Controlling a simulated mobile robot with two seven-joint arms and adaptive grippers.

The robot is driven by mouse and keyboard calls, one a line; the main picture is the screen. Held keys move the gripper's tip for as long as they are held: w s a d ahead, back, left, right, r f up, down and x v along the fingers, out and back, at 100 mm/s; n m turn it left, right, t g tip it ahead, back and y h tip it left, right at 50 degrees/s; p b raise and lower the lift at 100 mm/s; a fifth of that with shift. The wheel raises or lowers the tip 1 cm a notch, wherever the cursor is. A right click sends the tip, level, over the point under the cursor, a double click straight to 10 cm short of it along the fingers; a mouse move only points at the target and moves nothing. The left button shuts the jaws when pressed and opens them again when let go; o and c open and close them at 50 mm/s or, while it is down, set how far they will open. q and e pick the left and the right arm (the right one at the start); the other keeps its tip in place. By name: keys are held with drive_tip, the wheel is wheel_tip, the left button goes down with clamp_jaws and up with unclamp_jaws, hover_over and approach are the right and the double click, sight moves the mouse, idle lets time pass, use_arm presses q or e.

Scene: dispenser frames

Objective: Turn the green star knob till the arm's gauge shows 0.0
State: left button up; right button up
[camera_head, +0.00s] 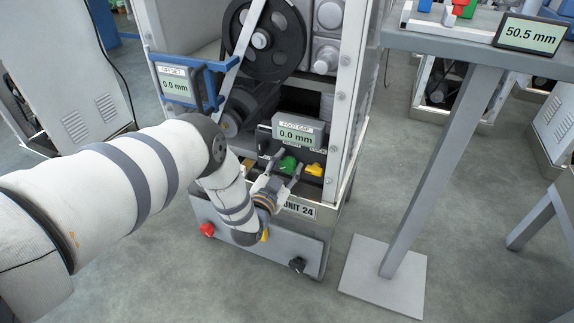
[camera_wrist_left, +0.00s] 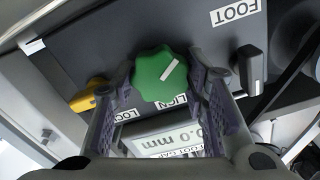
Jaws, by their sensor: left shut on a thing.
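The green star knob (camera_head: 288,164) sits on the dark front panel of the unit, below the foot gap display. My left gripper (camera_head: 285,170) is shut on it. In the left wrist view the two fingers of the left gripper (camera_wrist_left: 160,80) press on opposite sides of the green knob (camera_wrist_left: 155,72). The knob's white mark slants up to the right. The offset gauge (camera_head: 174,85) hangs in a blue bracket at the upper left and appears to read 0.9 mm. My right gripper is not in view.
The foot gap display (camera_head: 297,132) reads 0.0 mm. A yellow lock knob (camera_head: 314,169) is right of the green knob; in the left wrist view it (camera_wrist_left: 88,97) is on the left. A red knob (camera_head: 207,229) is lower down. A table at right bears a 50.5 mm display (camera_head: 531,34).

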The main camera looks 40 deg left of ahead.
use_arm(q)
drive_tip(key=o, duration=1.2)
drive_tip(key=shift+c, duration=0.2)
